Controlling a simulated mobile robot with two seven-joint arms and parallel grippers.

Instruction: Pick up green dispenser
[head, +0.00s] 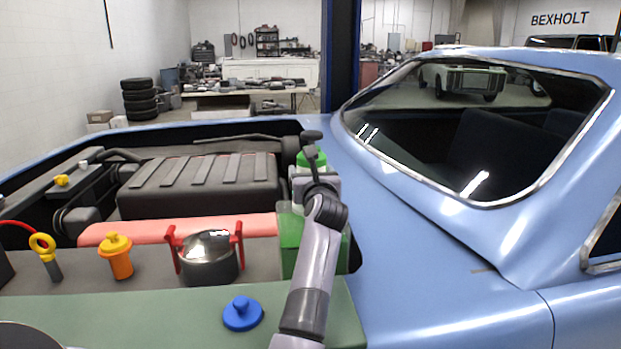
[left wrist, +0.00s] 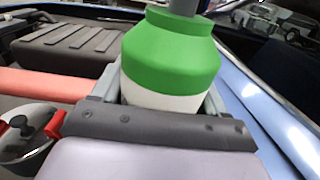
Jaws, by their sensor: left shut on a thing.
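The green dispenser (head: 318,159) stands upright in the head view, with a dark pump head on top. In the left wrist view it (left wrist: 170,50) shows a green shoulder above a white lower body, with a grey neck at the top edge. My left gripper (head: 315,184) is shut on it, with a grey finger on each side of the white part. The arm hides much of the dispenser's lower part in the head view. Whether its base touches anything cannot be seen. My right gripper is not in view.
A green box (head: 289,240) stands behind my arm. To the left are a lidded pot (head: 208,262) with red handles, an orange canister (head: 117,259) and a blue knobbed lid (head: 243,314). A blue car body (head: 430,270) lies to the right; a dark ribbed block (head: 198,188) lies behind.

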